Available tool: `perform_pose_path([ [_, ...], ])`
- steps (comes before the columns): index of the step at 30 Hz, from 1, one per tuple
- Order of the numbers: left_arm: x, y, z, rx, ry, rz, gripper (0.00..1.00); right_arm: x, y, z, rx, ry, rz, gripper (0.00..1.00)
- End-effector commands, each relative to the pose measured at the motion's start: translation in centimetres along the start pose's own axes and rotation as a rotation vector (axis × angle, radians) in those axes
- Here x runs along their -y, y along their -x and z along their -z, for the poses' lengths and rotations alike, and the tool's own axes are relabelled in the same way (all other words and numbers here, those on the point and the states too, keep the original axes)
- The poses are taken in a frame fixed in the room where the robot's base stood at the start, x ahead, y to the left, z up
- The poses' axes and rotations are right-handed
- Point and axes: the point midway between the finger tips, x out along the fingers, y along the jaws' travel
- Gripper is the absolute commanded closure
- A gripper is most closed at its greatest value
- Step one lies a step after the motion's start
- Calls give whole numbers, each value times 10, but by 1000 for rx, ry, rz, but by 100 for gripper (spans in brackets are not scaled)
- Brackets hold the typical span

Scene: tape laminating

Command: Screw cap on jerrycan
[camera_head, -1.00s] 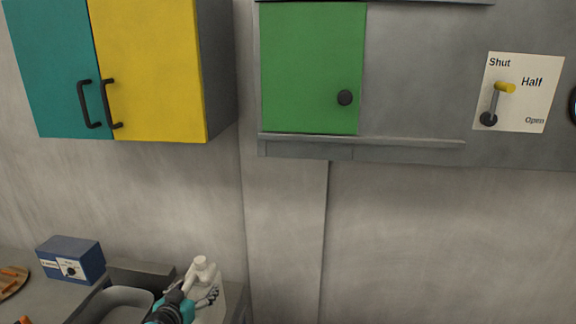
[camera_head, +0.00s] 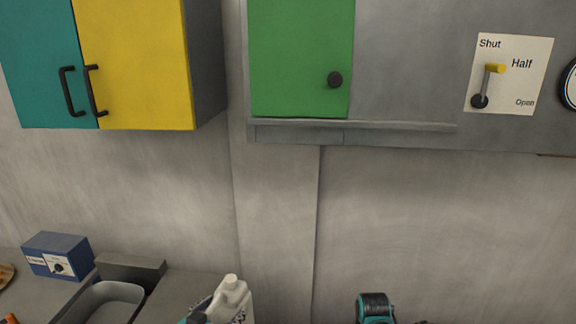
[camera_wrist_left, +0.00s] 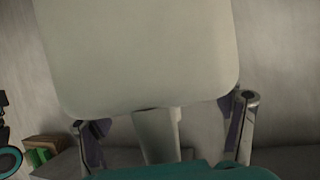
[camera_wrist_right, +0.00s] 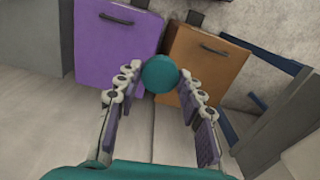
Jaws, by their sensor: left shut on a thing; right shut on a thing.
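The white jerrycan (camera_head: 234,295) shows at the bottom of the head view, partly cut off by the frame edge. Its pale neck points up and bears no cap. My left gripper (camera_wrist_left: 165,120) is shut on the jerrycan; in the left wrist view the jerrycan's pale body (camera_wrist_left: 140,50) fills the upper middle, with a finger on each side. My right gripper (camera_wrist_right: 160,80) is shut on a round teal cap (camera_wrist_right: 160,73), held between its fingertips. In the head view only a teal and black part of my right arm shows, right of the jerrycan and apart from it.
A grey counter with a sink (camera_head: 108,293) and a blue box (camera_head: 58,254) lies at lower left. Teal, yellow and green cabinet doors (camera_head: 300,60) hang above. The wall between is bare. Purple (camera_wrist_right: 115,45) and orange (camera_wrist_right: 203,60) cabinet fronts show beyond the cap.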

Motion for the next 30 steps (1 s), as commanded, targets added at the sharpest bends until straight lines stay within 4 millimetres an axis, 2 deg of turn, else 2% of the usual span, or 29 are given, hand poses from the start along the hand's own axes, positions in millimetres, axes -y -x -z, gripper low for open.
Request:
perform_pose_path([
  [11,-7,-6,-3,1,-19,-52,81,0,0,0,0,2,0,73],
  [17,-32,-24,-13,-2,-92,-228,81,0,0,0,0,2,0,73],
  [30,-106,-74,-42,-4,-300,-729,81,0,0,0,0,3,0,73],
])
